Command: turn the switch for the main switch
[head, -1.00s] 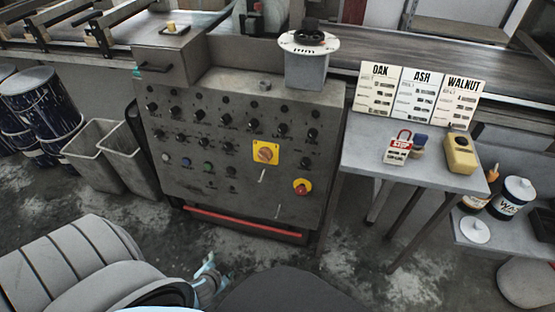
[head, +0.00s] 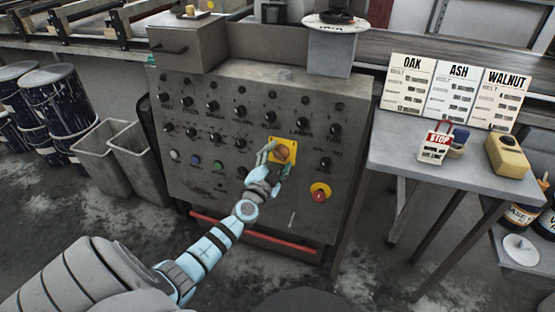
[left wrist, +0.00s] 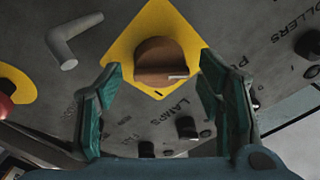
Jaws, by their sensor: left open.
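The main switch (head: 283,152) is an orange-brown round knob on a yellow square plate, on the sloped grey control panel (head: 240,215). In the left wrist view the knob (left wrist: 160,60) sits on its yellow plate (left wrist: 190,35), with a small pale pointer on its edge. My left gripper (head: 271,160) is at the plate in the head view. In the left wrist view its open teal fingers (left wrist: 158,95) stand on either side of the knob, with gaps to it. The fingers partly hide the plate in the head view. My right gripper is not in view.
A red knob on a yellow disc (head: 320,193) sits right of and below the switch. Rows of black knobs (head: 269,117) are above. A grey L-shaped handle (left wrist: 72,42) juts from the panel. A side table (head: 400,150) holds cards, a stop tag and a yellow box.

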